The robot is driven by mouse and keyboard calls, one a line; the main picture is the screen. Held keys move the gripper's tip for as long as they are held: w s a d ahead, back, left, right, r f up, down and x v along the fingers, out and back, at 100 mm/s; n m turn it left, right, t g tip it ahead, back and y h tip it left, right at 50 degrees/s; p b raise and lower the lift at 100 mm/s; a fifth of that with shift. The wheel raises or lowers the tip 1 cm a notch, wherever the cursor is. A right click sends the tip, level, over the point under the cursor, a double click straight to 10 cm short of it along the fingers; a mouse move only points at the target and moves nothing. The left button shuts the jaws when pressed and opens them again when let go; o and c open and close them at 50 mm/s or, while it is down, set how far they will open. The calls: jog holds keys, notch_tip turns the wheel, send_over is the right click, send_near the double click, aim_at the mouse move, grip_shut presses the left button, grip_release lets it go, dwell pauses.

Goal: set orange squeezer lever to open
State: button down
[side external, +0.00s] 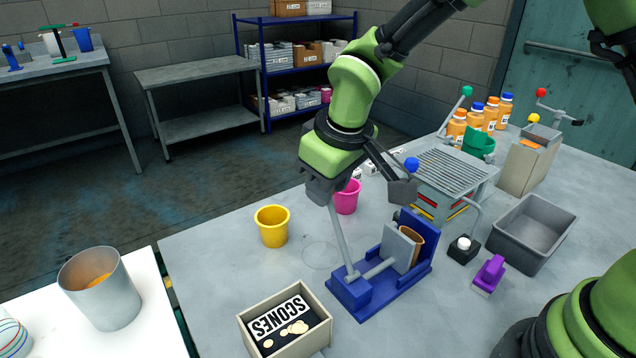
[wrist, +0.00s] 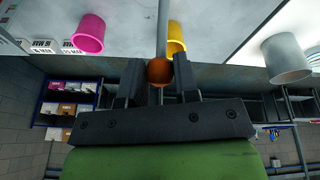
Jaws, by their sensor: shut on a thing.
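A blue press (side external: 372,292) with a grey plate and a brown cup-shaped piece (side external: 409,245) stands on the grey table. Its grey lever rod (side external: 341,243) rises from the left end of the blue base, leaning a little left at the top. My gripper (side external: 326,196) is at the rod's upper end; the knob is hidden there in the side view. In the wrist view, the orange ball knob (wrist: 159,71) sits between the two dark fingers of my gripper (wrist: 158,64), which are shut on it. The rod (wrist: 162,30) runs on beyond the knob.
A yellow cup (side external: 272,227) and a pink cup (side external: 346,197) stand near the lever. A scones box (side external: 243,325) is in front. A grill box (side external: 455,190), blue-knobbed lever (side external: 411,164) and grey bin (side external: 545,212) are to the right.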

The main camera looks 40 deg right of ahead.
jog(key=s+r, duration=0.1)
jog(key=s, duration=0.7)
jog(key=shift+r, duration=0.2)
dwell(0.3)
jog(key=c, duration=0.9)
grip_release()
jog(key=shift+o, duration=0.2)
jog(key=shift+r, duration=0.1)
jog(key=v, duration=0.9)
jog(key=shift+r, duration=0.4)
